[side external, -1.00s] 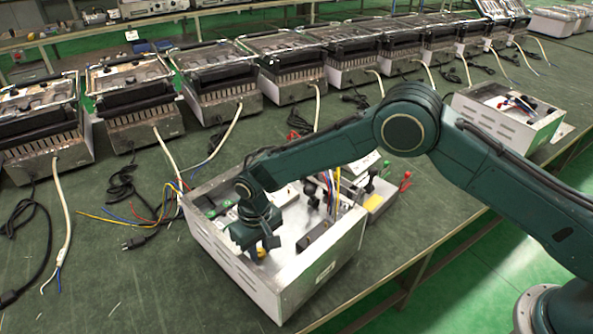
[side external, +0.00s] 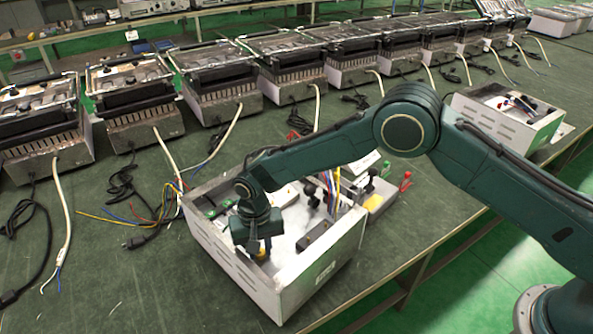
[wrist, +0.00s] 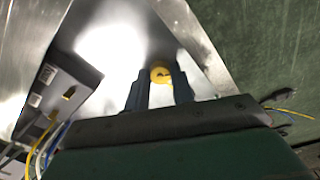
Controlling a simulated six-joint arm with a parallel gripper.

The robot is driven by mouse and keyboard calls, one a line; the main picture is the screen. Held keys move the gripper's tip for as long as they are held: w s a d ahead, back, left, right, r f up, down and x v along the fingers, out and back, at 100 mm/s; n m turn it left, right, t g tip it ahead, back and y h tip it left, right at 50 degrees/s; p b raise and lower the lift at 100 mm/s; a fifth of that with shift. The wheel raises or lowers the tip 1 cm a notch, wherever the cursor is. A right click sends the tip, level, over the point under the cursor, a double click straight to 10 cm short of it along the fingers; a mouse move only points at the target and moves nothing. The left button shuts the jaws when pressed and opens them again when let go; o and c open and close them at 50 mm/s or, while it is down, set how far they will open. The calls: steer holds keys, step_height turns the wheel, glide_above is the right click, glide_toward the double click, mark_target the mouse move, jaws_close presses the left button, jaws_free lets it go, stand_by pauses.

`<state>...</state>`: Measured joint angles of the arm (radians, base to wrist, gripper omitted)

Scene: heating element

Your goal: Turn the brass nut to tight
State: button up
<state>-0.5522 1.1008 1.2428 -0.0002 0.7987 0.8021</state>
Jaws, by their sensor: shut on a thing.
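The brass nut (wrist: 160,74) shows as a yellow round piece between the fingertips of my gripper (wrist: 160,82) in the wrist view. My gripper is shut on it, with one dark finger on each side. In the side external view my gripper (side external: 258,252) points down into the open metal housing (side external: 322,272), near its front left wall. A bit of yellow shows by the fingertips there, and the rest of the nut is hidden by the gripper.
Inside the housing, a grey block (wrist: 66,85) with coloured wires (wrist: 45,145) stands left of the fingers in the wrist view. The housing walls rise close around the gripper. Several grill units (side external: 215,80) line the bench behind. Loose cables lie on the green bench (side external: 130,285).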

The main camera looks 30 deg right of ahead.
steer(key=o, duration=1)
steer(key=shift+r, duration=0.15)
step_height(320, 180, up, 14)
steer(key=shift+f, duration=0.2)
